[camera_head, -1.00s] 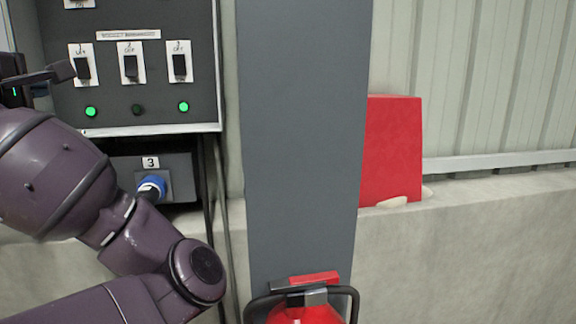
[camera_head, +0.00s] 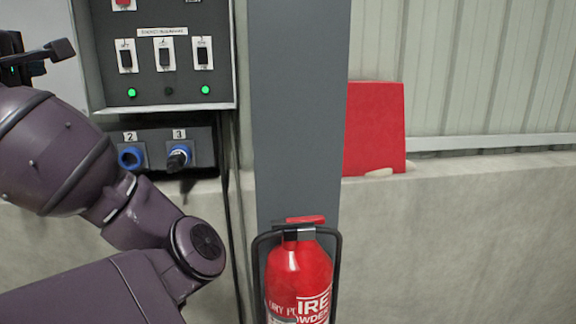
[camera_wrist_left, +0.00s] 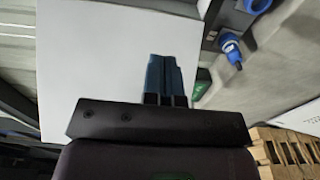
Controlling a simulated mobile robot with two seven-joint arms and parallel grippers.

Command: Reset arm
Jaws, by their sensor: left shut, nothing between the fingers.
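My left arm comes in from the left in the head view, bent, with its elbow low. My left gripper (camera_head: 58,50) is at the upper left edge, partly cut off, left of the switch panel. In the left wrist view its two dark blue fingers (camera_wrist_left: 164,76) are together with nothing between them, in front of a plain white surface (camera_wrist_left: 95,55). My right gripper is in neither current view.
The switch panel (camera_head: 183,88) has several switches and green lamps. Below it are blue sockets (camera_head: 131,157) numbered 2 and 3, with a plug in 3. A fire extinguisher (camera_head: 298,270) stands before the grey pillar (camera_head: 298,120). A wooden pallet (camera_wrist_left: 288,150) shows lower right in the wrist view.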

